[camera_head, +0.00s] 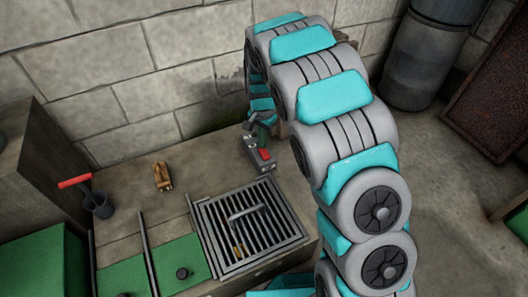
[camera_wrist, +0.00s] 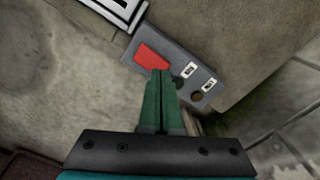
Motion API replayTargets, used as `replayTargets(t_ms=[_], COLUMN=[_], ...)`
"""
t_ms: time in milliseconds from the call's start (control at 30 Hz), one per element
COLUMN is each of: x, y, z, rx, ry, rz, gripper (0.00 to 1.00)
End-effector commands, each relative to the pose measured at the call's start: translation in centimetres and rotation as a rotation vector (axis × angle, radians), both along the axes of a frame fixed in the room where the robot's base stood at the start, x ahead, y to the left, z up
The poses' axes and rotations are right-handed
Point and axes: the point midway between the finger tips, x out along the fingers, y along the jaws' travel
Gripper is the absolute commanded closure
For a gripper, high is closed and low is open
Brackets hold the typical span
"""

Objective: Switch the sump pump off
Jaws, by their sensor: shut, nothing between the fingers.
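A grey switch box (camera_head: 258,160) with a red rocker (camera_head: 265,154) sits on the concrete ledge near the wall, behind the grate. In the wrist view the grey box (camera_wrist: 175,68) lies tilted, with the red rocker (camera_wrist: 151,55) at its left end. My gripper (camera_wrist: 161,74) is shut and empty. Its green fingertips overlap the rocker's lower edge in the wrist view; I cannot tell whether they touch it. In the head view my gripper (camera_head: 268,122) is just above the box, partly hidden.
A metal grate (camera_head: 222,250) with a handle lies in front of the box. Left of it are green lids (camera_head: 180,264), a dark cup (camera_head: 100,206) holding a red-handled tool, and a small brown object (camera_head: 162,176). The block wall (camera_head: 140,60) stands close behind.

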Motion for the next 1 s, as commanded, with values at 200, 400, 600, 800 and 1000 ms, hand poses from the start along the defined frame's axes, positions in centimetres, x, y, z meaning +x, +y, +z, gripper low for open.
replayTargets(t_ms=[200,400,600,800,1000], x=[0.0,0.0,0.01,0.01,0.01], y=[0.0,0.0,0.01,0.01,0.01], z=[0.0,-0.07,-0.33,-0.59,-0.87], rx=[0.0,0.0,0.0,0.0,0.0], ry=[0.0,0.0,0.0,0.0,0.0], rz=[0.0,0.0,0.0,0.0,0.0], gripper=[1.0,1.0,1.0,1.0,1.0])
